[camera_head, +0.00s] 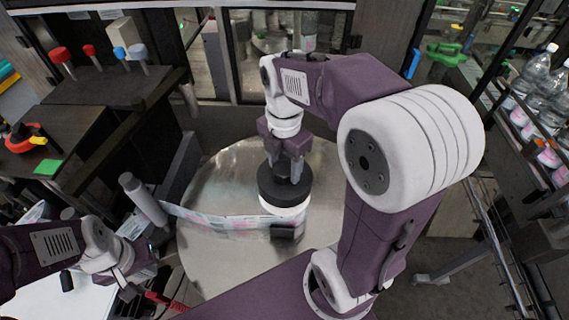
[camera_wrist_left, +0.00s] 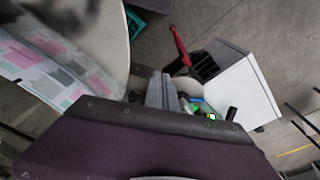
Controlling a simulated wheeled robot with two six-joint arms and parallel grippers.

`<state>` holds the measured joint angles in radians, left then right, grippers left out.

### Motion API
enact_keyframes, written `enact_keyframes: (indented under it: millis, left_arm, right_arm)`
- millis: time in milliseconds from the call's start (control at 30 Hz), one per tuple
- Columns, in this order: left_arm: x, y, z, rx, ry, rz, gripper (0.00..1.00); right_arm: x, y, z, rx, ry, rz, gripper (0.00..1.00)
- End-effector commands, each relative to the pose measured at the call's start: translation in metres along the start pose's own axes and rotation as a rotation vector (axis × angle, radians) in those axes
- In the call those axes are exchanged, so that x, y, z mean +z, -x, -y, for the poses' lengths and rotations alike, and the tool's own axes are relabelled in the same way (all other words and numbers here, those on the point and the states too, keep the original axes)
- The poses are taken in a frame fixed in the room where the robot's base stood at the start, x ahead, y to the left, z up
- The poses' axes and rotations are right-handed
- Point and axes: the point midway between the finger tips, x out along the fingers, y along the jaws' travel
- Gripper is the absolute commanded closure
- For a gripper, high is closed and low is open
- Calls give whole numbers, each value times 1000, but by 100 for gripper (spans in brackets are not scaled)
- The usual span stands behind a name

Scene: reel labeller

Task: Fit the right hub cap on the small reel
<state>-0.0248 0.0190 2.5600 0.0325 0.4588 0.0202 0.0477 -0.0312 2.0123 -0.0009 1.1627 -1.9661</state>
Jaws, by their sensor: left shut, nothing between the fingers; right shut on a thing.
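The hub cap (camera_head: 268,187) is a thick dark disc over the white small reel (camera_head: 283,209) on the round metal table. My right gripper (camera_head: 284,172) points down from above and is shut on the cap's middle; its fingers hide the grip. The cap looks level and roughly in line with the reel, but I cannot tell whether it is fully seated. My left gripper (camera_head: 129,291) is shut and empty at the lower left, away from the reel. Its closed fingers also show in the left wrist view (camera_wrist_left: 164,91).
A printed label strip (camera_head: 205,219) runs from a grey roller (camera_head: 143,199) to the reel. A small dark block (camera_head: 284,232) stands in front of the reel. A bench with coloured knobs (camera_head: 97,82) is at the left; bottles (camera_head: 541,75) stand on a rack at the right.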

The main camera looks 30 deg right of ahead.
Motion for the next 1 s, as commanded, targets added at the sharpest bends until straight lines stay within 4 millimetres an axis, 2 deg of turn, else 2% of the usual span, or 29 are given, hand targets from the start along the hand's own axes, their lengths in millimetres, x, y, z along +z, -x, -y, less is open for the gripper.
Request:
enact_keyframes:
  millis: [767, 1000]
  left_arm:
    - [3, -25, 0, 0, 0, 0, 100]
    - [3, -25, 0, 0, 0, 0, 100]
  right_arm:
    - [0, -33, 0, 0, 0, 0, 100]
    - [0, -34, 0, 1, 0, 0, 100]
